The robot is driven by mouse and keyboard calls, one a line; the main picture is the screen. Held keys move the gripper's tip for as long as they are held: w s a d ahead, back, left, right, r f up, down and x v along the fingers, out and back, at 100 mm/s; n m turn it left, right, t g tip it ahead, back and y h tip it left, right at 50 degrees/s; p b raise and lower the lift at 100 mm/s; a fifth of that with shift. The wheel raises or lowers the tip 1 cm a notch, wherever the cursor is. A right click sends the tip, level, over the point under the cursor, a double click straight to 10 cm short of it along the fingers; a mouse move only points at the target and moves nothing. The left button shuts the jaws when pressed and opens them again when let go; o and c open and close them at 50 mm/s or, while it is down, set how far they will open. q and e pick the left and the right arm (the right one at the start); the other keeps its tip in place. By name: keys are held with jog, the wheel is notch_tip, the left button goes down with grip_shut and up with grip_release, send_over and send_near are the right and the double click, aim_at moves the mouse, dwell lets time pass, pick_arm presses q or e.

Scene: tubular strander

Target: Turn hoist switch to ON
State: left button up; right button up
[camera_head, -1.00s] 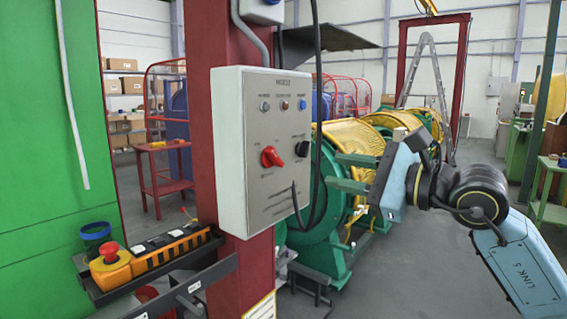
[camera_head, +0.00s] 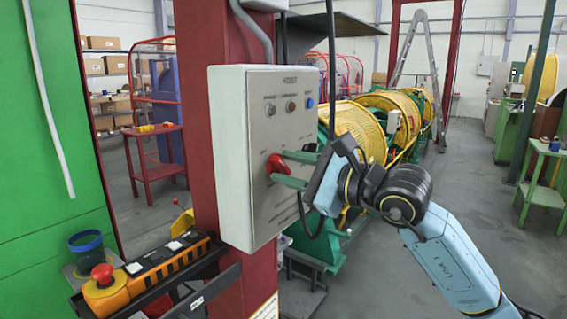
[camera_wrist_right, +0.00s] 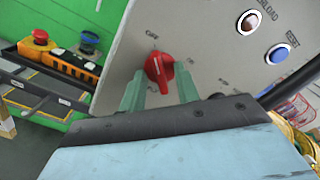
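The grey hoist control box (camera_head: 235,150), labelled HOIST, hangs on a dark red column. Its red rotary switch (camera_head: 275,164) sits on the front panel. My right gripper (camera_head: 286,170) is at this switch, one green finger above it and one below in the head view. In the right wrist view, the red switch (camera_wrist_right: 158,68) stands between the spread fingers of my right gripper (camera_wrist_right: 160,90), with a gap visible on both sides. The switch's pointer marking is too small to read surely. My left gripper is out of view.
Small lamps or buttons, including a blue button (camera_head: 309,103), sit above the switch. A black cable hangs along the box's right side. A yellow pendant with a red button (camera_head: 105,285) lies on a bracket at lower left. Open floor lies to the right.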

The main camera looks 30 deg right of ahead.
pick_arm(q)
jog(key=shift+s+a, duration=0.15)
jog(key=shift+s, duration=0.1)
pick_arm(e)
grip_shut()
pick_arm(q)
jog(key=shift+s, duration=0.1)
